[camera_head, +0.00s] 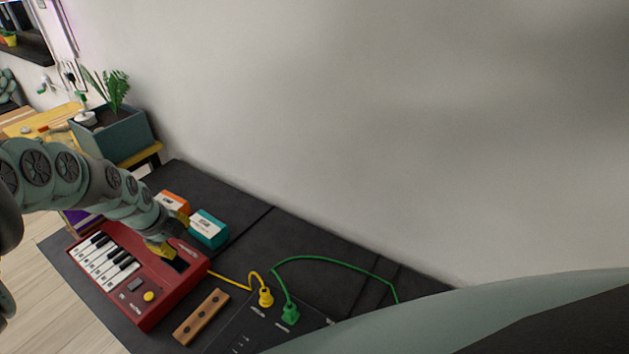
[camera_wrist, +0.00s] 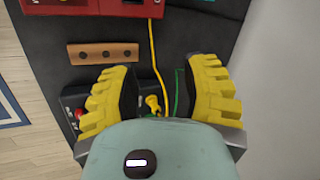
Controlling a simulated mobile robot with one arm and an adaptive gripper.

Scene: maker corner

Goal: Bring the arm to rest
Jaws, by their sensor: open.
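My arm reaches in from the left of the head view. My gripper (camera_head: 172,234) hangs over the right end of the red toy keyboard (camera_head: 146,309), close to the orange and teal boxes. In the wrist view my gripper (camera_wrist: 162,88) has its two yellow fingers wide apart, with nothing held between them. A yellow plug (camera_wrist: 152,102) and a green cable (camera_wrist: 178,90) show below, in the gap between the fingers. The keyboard (camera_wrist: 60,5) is cut off at the top of the wrist view. Whether a finger touches the keyboard is unclear.
A teal box (camera_head: 209,229) and an orange box (camera_head: 171,202) stand behind the keyboard. A wooden strip (camera_head: 201,317), a yellow plug (camera_head: 266,297) and a green plug (camera_head: 290,313) are to its right. A planter (camera_head: 118,137) stands at the back left, near the wall.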

